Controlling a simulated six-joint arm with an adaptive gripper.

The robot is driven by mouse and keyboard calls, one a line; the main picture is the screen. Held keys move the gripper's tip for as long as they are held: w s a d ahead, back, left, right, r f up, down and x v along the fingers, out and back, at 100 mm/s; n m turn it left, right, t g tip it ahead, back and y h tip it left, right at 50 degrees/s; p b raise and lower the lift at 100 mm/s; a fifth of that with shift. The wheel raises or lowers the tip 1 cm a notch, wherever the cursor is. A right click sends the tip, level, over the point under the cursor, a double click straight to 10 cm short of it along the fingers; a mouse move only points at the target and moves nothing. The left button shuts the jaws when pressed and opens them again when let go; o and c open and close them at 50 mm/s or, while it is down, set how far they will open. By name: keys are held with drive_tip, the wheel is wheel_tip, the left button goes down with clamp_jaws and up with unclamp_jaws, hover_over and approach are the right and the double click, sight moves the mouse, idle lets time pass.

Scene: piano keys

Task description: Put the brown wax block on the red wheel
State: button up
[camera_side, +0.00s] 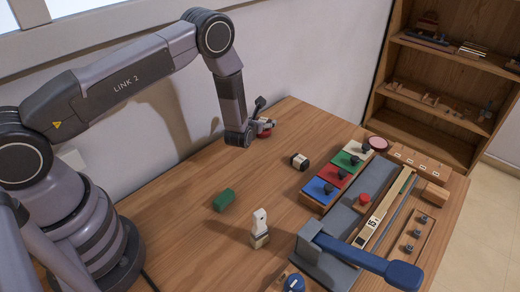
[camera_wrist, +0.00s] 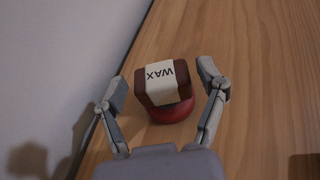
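The brown wax block (camera_wrist: 155,93), with a cream label reading WAX, sits on top of the red wheel (camera_wrist: 172,113) in the wrist view. A small red part of the wheel (camera_side: 265,134) shows under my gripper in the side view, at the table's back edge near the wall. My gripper (camera_wrist: 164,82) is open, with one finger on each side of the block and a visible gap to both. In the side view my gripper (camera_side: 264,124) is low over that spot and the block is mostly hidden.
A green block (camera_side: 224,200), a white-topped piece (camera_side: 260,228) and a dark and white block (camera_side: 300,161) stand on the table. Blue, red and green panels (camera_side: 325,188) and a blue-handled lever (camera_side: 365,260) fill the right. The wall is close behind my gripper.

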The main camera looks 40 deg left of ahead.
drive_tip(key=shift+o, duration=0.2)
drive_tip(key=shift+r, duration=0.2)
drive_tip(key=v, duration=1.2)
